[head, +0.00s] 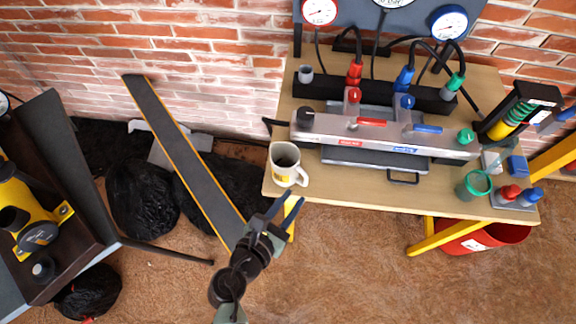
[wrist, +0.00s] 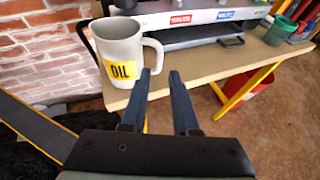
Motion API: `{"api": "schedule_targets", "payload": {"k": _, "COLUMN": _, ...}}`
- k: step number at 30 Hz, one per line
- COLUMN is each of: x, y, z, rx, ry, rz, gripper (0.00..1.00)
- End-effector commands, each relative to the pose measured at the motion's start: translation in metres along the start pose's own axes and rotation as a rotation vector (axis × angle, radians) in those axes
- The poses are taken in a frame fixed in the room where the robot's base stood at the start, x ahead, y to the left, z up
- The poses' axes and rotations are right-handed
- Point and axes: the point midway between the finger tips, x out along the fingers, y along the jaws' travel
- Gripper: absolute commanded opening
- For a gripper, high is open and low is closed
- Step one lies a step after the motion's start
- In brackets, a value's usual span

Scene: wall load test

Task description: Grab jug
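The jug (head: 284,165) is a pale grey mug-like vessel with a side handle and a yellow label. It stands upright at the left front corner of the wooden table (head: 350,193). In the wrist view the jug (wrist: 121,58) shows its "OIL" label, with its handle on the right side. My gripper (head: 284,207) is in front of and below the jug in the head view. In the wrist view my gripper (wrist: 160,75) has its two dark fingers apart with nothing between them. The left fingertip appears close to the handle; I cannot tell whether they touch.
A metal test rig (head: 385,135) with coloured valves and hoses stands behind and right of the jug. A green cup (head: 474,184) is at the table's right. A red bucket (head: 485,238) sits under the table. A dark plank (head: 182,160) and black bags (head: 143,200) lie left.

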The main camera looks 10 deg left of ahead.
Motion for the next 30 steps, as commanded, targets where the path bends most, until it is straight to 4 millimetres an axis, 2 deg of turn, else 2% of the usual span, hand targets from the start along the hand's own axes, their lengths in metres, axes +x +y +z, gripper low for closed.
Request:
{"api": "schedule_targets", "payload": {"k": 3, "x": 0.026, "y": 0.000, "z": 0.002, "rx": 0.004, "ry": -0.003, "rz": -0.003, "gripper": 0.28}}
{"api": "schedule_targets", "payload": {"k": 7, "x": 0.048, "y": -0.001, "z": 0.002, "rx": 0.006, "ry": -0.002, "rz": -0.003, "gripper": 0.28}}
{"api": "schedule_targets", "payload": {"k": 14, "x": 0.064, "y": -0.001, "z": 0.001, "rx": 0.007, "ry": -0.001, "rz": -0.003, "gripper": 0.28}}
{"api": "schedule_targets", "payload": {"k": 24, "x": 0.108, "y": 0.002, "z": 0.000, "rx": 0.008, "ry": -0.002, "rz": -0.002, "gripper": 0.28}}
{"api": "schedule_targets", "payload": {"k": 30, "x": 0.113, "y": 0.002, "z": 0.001, "rx": 0.008, "ry": -0.001, "rz": -0.001, "gripper": 0.28}}
